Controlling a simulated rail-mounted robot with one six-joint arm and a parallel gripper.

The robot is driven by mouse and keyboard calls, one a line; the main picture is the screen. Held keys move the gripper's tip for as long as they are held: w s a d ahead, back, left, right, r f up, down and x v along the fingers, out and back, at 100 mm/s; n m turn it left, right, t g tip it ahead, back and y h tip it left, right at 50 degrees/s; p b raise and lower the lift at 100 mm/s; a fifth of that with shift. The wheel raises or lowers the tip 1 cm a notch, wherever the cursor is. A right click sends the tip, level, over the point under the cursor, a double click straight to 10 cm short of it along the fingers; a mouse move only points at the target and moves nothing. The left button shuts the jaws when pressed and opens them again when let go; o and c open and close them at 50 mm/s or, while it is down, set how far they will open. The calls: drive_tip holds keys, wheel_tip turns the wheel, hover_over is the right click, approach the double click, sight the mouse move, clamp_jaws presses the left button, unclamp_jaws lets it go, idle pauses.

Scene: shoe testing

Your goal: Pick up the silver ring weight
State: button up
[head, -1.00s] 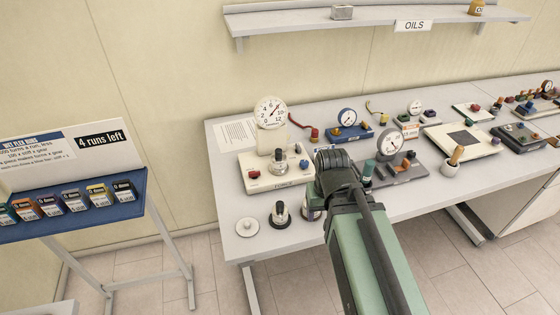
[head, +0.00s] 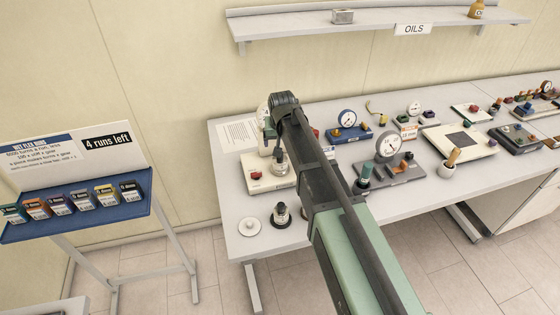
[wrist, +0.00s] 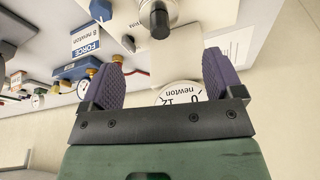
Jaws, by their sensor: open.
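A silver, round piece with a dark knob (head: 280,161) stands on the cream dial tester (head: 257,181); it may be the silver ring weight, but its ring shape is not clear. It also shows at the top edge of the wrist view (wrist: 158,14), partly cut off. My gripper (wrist: 163,57) is open and empty, its two purple pads spread apart. The tester's white newton dial (wrist: 178,94) lies behind and between the pads. In the head view my arm's end is over the tester and hides most of its dial.
A blue dial gauge (head: 348,131) and a grey dial gauge (head: 388,170) stand to the right. An oils shelf (head: 375,18) hangs above.

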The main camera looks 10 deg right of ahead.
drive_tip(key=b+x, duration=1)
drive_tip(key=x, duration=0.1)
drive_tip(key=shift+s+f, duration=0.1)
drive_tip(key=shift+r, duration=0.25)
clamp_jaws()
drive_tip(key=shift+r, duration=0.1)
wheel_tip(320, 180, up, 20)
drive_tip(key=p, duration=2)
